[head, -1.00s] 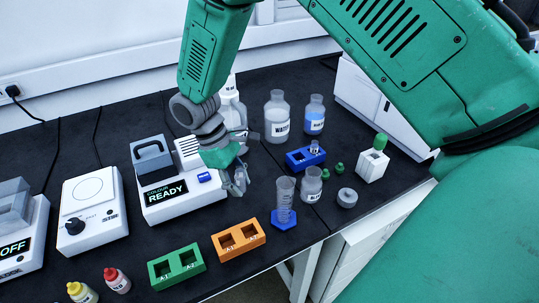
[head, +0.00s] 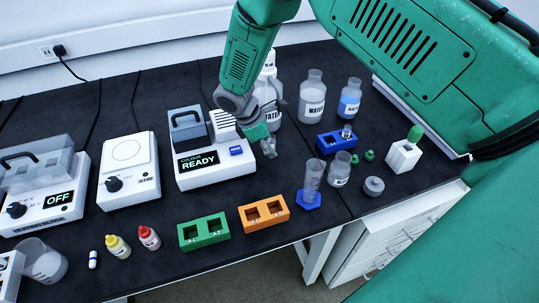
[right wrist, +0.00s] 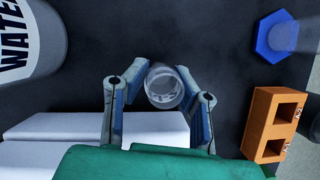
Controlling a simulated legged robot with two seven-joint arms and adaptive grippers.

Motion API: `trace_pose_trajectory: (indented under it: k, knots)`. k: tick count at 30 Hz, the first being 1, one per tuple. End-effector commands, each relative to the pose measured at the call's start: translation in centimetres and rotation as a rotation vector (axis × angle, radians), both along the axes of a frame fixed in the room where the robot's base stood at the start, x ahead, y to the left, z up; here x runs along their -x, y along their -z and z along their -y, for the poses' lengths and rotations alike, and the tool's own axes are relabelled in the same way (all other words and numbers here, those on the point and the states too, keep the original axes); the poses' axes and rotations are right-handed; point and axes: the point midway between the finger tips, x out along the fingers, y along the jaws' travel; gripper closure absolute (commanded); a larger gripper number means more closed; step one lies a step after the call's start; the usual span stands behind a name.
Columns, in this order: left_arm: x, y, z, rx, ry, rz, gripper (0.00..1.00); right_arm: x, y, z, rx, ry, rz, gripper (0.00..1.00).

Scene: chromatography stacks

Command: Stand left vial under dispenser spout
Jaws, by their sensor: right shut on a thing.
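My right gripper (head: 268,147) is shut on a small clear vial (right wrist: 163,86), seen from above between the fingers in the right wrist view. The gripper is off the right side of the white READY device (head: 217,172). A white bottle (head: 268,67), probably the dispenser, stands behind my right arm; the arm covers much of it and I cannot make out its spout. The blue rack (head: 326,146) holds one vial (head: 346,132) in its right hole; its left hole looks empty. My left gripper is not in view.
A WATER bottle (head: 312,98) and a blue-liquid bottle (head: 350,98) stand at the back. A graduated cylinder (head: 312,178), a small bottle (head: 339,172), an orange rack (head: 263,215) and a green rack (head: 203,233) stand nearer the front edge.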

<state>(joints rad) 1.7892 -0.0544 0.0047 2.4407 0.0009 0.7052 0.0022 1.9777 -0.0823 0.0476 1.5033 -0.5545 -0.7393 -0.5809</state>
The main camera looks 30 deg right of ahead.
Motion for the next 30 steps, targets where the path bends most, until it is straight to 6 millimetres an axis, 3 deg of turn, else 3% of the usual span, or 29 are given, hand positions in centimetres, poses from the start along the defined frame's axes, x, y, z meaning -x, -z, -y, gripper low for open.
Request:
trace_pose_trajectory:
  k: [6,24,25,26,30]
  knots:
    - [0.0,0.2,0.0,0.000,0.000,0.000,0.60,0.1,3.1,0.0,0.001,0.001,-0.003,0.95]
    - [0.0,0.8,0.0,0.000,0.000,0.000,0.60,0.1,4.5,-0.1,-0.002,0.001,-0.005,0.97]
    - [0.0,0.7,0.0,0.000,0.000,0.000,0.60,0.1,4.5,-0.1,-0.002,0.001,-0.005,0.67]
    - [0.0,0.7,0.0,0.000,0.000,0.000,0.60,0.1,4.5,-0.1,-0.003,0.001,-0.005,0.57]
    - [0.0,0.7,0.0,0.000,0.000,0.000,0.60,0.1,4.6,-0.1,-0.005,0.000,-0.007,0.57]
